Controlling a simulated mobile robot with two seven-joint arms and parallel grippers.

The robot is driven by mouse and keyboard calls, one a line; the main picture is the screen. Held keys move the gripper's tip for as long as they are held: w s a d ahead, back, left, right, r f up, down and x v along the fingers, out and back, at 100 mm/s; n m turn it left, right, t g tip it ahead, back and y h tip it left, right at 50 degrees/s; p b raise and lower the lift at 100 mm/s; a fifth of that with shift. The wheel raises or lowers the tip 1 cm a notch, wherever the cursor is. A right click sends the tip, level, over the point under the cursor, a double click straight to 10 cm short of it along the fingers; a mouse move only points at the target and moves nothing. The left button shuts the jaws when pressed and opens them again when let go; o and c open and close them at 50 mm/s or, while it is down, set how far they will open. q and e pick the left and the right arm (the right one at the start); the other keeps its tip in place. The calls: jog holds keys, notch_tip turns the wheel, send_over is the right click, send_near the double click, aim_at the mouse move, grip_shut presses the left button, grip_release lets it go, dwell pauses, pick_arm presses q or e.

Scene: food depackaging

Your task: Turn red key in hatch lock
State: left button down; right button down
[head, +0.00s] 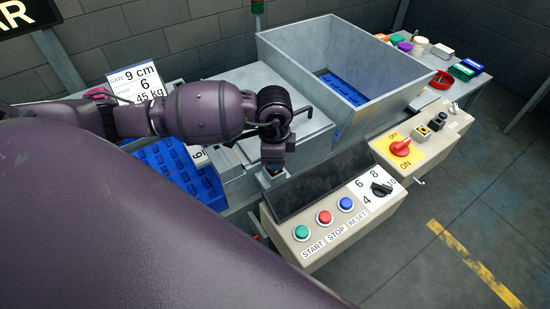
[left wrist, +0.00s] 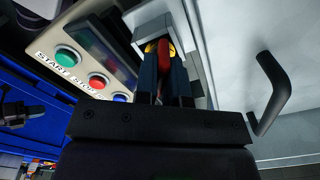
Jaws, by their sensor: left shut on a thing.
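My left gripper (left wrist: 163,65) is shut on the red key (left wrist: 163,55), whose red grip shows between the two dark fingers in the left wrist view. The yellow face of the lock (left wrist: 150,47) shows just past the fingertips, inside a light metal housing (left wrist: 185,18). Whether the key is fully in the lock, and how far it is turned, is hidden by the fingers. In the head view my left gripper (head: 274,170) points down beside the hatch, and its own wrist hides the key. My right gripper is not in view.
A black bent handle (left wrist: 273,95) stands on the pale hatch plate right of my gripper. A control box (head: 325,225) with green, red and blue buttons is close by. A metal hopper (head: 300,60) stands behind. Blue crates (head: 205,180) lie at left.

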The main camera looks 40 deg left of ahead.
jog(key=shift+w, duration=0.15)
pick_arm(q)
jog(key=shift+n+p, duration=0.5)
jog(key=shift+p, duration=0.3)
jog(key=shift+d+n, duration=0.15)
jog(key=shift+n, duration=1.05)
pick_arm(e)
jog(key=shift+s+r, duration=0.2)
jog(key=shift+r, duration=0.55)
pick_arm(q)
jog(key=c, duration=1.2)
grip_release()
jog(key=shift+c, duration=0.2)
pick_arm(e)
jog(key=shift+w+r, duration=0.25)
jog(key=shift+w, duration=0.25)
pick_arm(q)
jog(key=shift+a, duration=0.2)
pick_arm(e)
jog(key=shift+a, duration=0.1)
